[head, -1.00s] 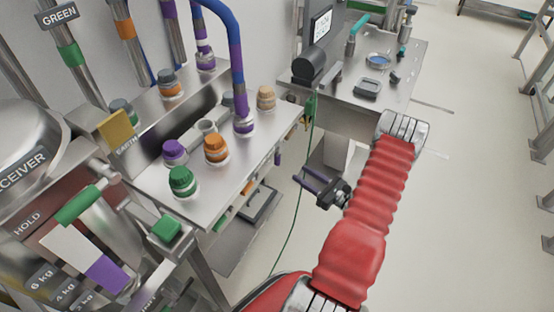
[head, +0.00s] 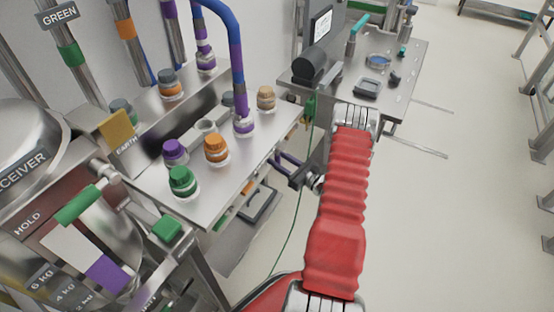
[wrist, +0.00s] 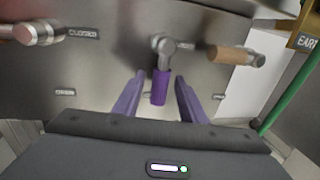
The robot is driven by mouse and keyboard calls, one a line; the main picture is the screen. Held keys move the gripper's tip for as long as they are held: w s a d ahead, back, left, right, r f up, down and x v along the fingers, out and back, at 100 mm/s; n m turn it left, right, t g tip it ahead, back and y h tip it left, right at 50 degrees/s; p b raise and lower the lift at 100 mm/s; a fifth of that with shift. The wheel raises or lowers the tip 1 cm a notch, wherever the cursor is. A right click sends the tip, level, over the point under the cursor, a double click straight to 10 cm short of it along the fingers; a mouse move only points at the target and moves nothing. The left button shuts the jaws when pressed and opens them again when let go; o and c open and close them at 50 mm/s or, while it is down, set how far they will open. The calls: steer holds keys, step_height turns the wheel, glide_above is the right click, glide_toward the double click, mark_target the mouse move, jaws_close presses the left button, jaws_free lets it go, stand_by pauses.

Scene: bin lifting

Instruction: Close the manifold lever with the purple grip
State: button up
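In the wrist view the lever with the purple grip (wrist: 160,88) hangs straight down from its metal pivot on a grey panel (wrist: 115,65). My gripper (wrist: 160,76) is open, with one purple finger to the left of the grip and one to the right. Gaps show on both sides of the grip, and I cannot tell how deep it lies between the fingers. In the head view my gripper (head: 286,164) is beside the front of the manifold bench (head: 225,186); the purple-grip lever cannot be made out there.
A lever with a tan grip (wrist: 230,55) points sideways at right in the wrist view. Another metal lever (wrist: 38,33) is at left, near a blurred label.

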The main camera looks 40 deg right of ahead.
steer(key=shift+w, duration=0.4)
steer(key=shift+c, duration=0.3)
jaws_close()
